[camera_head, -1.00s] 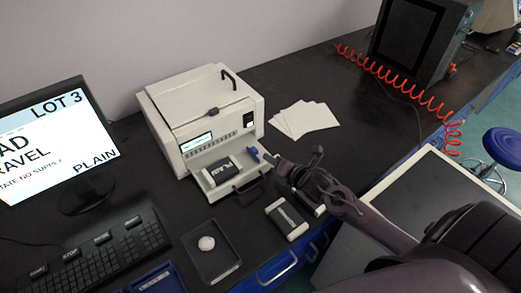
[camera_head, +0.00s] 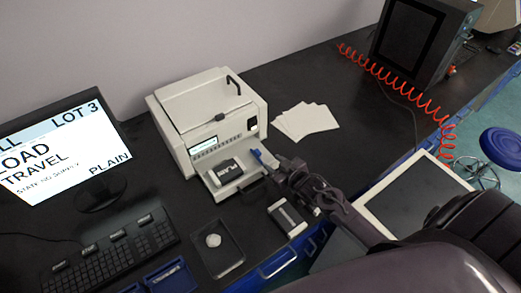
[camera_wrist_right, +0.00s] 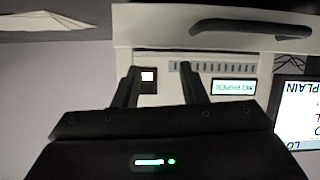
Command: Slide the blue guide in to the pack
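The small blue guide (camera_head: 257,157) stands at the right side of the printer's pulled-out tray (camera_head: 236,187) in the head view. The pack (camera_head: 223,170), white with a dark band reading PLAIN, lies in the tray left of the guide, with a gap between them. My right gripper (camera_head: 267,160) is at the guide's right side, very close to it; contact cannot be told. In the right wrist view its two fingers (camera_wrist_right: 158,78) are apart, and the guide does not show between them. My left gripper is not in view.
The white printer (camera_head: 206,108) stands behind the tray, its small display (camera_wrist_right: 232,86) reading NO PAPER. Loose white sheets (camera_head: 305,121) lie to its right. Another banded pack (camera_head: 288,218) and a black dish (camera_head: 218,250) lie in front. The monitor (camera_head: 60,150) stands left.

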